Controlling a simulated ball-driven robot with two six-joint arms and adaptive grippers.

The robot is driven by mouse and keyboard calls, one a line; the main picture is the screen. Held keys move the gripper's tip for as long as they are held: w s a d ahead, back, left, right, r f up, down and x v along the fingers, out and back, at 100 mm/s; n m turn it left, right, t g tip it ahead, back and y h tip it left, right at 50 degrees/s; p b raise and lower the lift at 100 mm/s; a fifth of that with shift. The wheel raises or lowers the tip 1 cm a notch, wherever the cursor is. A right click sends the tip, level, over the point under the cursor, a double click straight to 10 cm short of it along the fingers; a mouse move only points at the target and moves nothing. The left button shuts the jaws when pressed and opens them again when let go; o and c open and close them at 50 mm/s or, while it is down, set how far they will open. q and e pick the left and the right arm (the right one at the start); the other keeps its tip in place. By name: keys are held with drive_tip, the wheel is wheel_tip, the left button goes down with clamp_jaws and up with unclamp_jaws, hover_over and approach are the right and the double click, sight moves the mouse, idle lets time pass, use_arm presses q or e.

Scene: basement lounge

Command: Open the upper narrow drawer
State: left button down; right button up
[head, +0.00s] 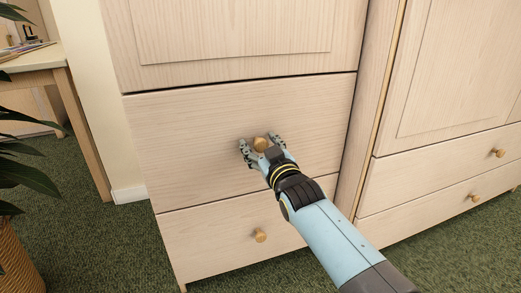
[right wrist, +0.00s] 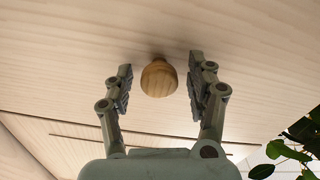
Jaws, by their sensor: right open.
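The upper drawer (head: 190,135) of the left wardrobe section has a pale wood front with a round wooden knob (head: 261,144). Its front looks closed, with a dark gap line along its top. My right gripper (head: 260,146) is open at this knob, one finger on each side of it. In the right wrist view the knob (right wrist: 159,78) sits between the two open fingers (right wrist: 161,84), with clear space on both sides. My left gripper is not in view.
A lower drawer with its own knob (head: 260,236) is below. Further drawers with knobs (head: 498,153) are in the right section. A plant (head: 22,175) in a wicker basket (head: 20,255) and a table (head: 45,62) stand at left. Green carpet (head: 90,235) is bare between.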

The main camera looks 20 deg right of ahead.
drive_tip(key=shift+w, duration=0.1)
clamp_jaws()
idle(0.4)
